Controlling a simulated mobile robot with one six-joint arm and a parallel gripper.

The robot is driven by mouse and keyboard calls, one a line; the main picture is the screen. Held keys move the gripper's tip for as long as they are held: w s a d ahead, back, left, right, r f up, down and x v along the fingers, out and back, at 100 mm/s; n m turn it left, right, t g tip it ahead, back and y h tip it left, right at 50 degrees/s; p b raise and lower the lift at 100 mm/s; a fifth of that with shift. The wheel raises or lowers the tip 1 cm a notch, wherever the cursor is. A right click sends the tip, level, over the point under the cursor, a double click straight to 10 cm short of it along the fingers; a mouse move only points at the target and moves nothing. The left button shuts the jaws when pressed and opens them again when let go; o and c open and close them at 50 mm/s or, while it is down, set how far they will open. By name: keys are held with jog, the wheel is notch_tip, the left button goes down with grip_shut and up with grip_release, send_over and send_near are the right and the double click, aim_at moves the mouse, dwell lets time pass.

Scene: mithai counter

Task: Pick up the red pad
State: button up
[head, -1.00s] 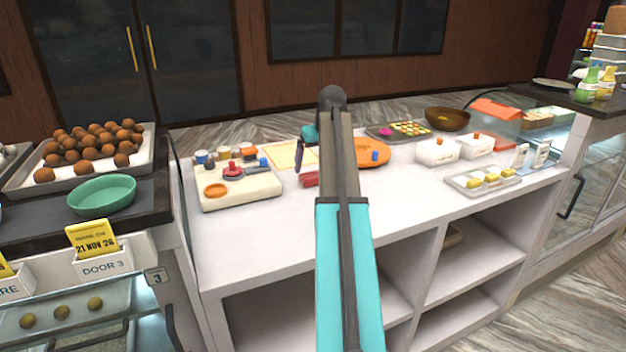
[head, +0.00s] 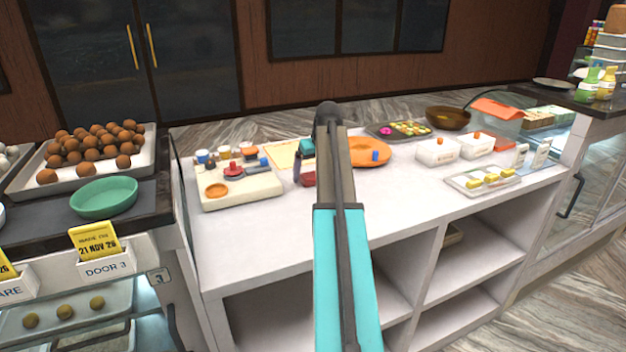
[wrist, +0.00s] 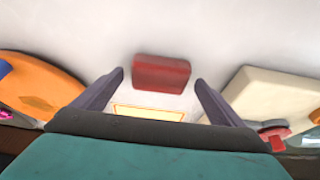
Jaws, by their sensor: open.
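The red pad (wrist: 161,73) is a small dark red block lying on the white counter. In the wrist view it sits just ahead of my gripper (wrist: 160,82), between the lines of the two fingers and near their tips. The fingers are apart with nothing held. In the head view the red pad (head: 309,179) shows only in part, beside my arm. My gripper (head: 303,165) is there just above and behind the pad, partly hidden by my arm.
A cream board (head: 240,190) with small items stands left of the pad. An orange plate (head: 372,153) with a blue piece lies to the right. A pale yellow sheet (head: 281,153) lies behind. The counter front (head: 270,230) is clear.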

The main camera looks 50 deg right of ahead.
aim_at(312, 172)
jog(key=c, duration=1.2)
jog(key=shift+o, duration=0.2)
jog(key=shift+r, duration=0.15)
jog(key=shift+d+r+b, duration=0.1)
jog(key=shift+r+b, duration=0.3)
jog(key=shift+r, duration=1.3)
jog(key=s, duration=0.5)
jog(key=s+a+r+b, duration=0.1)
jog(key=s, duration=0.4)
jog(key=s+b, duration=0.1)
jog(key=s, duration=0.5)
jog(key=shift+a+r, duration=0.2)
jog(key=shift+a, duration=0.2)
jog(key=o, duration=0.5)
jog(key=shift+c, duration=0.2)
jog(key=c, duration=0.3)
